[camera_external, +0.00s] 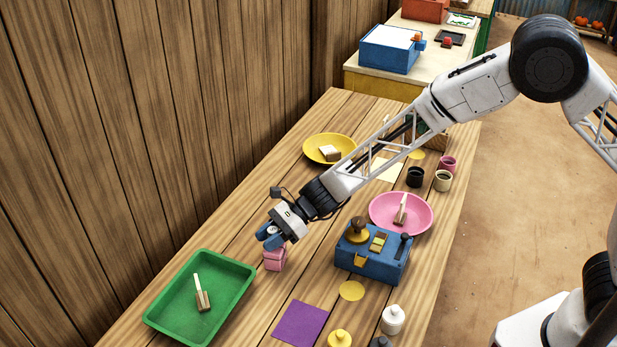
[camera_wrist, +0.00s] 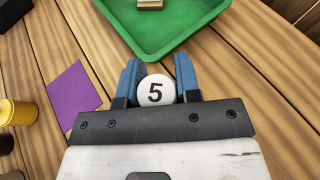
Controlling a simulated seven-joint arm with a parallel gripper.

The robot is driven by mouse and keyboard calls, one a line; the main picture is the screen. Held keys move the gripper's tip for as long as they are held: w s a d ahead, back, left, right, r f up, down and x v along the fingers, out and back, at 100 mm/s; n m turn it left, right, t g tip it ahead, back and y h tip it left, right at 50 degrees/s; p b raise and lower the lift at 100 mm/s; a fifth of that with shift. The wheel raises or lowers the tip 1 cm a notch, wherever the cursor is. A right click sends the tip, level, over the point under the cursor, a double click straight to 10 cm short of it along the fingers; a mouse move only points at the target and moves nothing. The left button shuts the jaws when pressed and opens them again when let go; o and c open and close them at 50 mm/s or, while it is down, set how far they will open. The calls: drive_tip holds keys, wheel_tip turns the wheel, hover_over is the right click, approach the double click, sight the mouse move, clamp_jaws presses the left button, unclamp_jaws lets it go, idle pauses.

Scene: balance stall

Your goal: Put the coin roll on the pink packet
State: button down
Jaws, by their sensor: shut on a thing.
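My gripper (camera_external: 270,236) has blue fingers pointing down and is over the table, between the green tray and the blue box. In the wrist view my gripper (camera_wrist: 157,85) is shut on the coin roll (camera_wrist: 155,90), whose white round end bears a black 5. The pink packet (camera_external: 275,260) stands on the table directly below my gripper in the external view. It is hidden in the wrist view, behind the roll and the gripper. I cannot tell whether the roll touches the packet.
The green tray (camera_external: 228,280) holds a small brown-and-white item. The blue box (camera_external: 370,265) stands right of my gripper, with a pink plate (camera_external: 418,224) behind it. A purple sheet (camera_external: 302,323) lies in front, near a white bottle (camera_external: 393,321). A wooden wall is at left.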

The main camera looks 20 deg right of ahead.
drive_tip(key=shift+f, duration=0.2)
drive_tip(key=shift+f, duration=0.15)
drive_tip(key=c, duration=0.8)
unclamp_jaws()
drive_tip(key=v, duration=1.2)
drive_tip(key=shift+d, duration=0.1)
idle(0.3)
